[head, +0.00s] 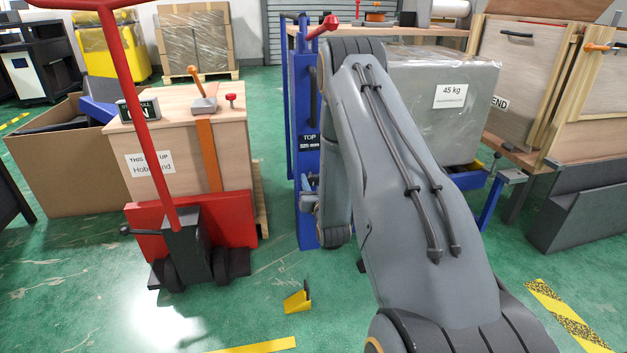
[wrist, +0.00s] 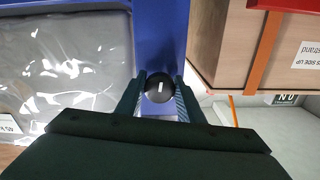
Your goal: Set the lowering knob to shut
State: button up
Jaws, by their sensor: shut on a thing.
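The lowering knob (wrist: 153,96) is a round black knob with a short white mark, set on the blue upright post (wrist: 160,30). In the wrist view the white mark points straight up and down the picture. My gripper (wrist: 159,84) has a finger on each side of the knob and is shut on it. In the head view the blue post (head: 306,215) stands behind my grey arm and carries a dark "TOP 525 mm" label (head: 309,143). My arm hides the knob there, and the fingers cannot be made out.
A grey wrapped load (head: 430,110) marked 45 kg sits right of the post. A wooden crate (head: 145,180) and a red pallet truck (head: 185,240) stand to the left. A yellow wedge (head: 296,301) lies on the green floor.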

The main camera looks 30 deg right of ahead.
jog(key=m+p, duration=0.2)
jog(key=m, duration=0.1)
jog(key=shift+r, duration=0.1)
jog(key=m+p, duration=0.3)
jog(key=m, duration=0.2)
jog(key=m+p, duration=0.2)
jog(key=m, duration=0.2)
jog(key=shift+m+p, duration=0.8)
jog(key=shift+m, duration=1.3)
jog(key=o, duration=1)
jog(key=shift+o, duration=0.2)
jog(key=shift+a, duration=0.1)
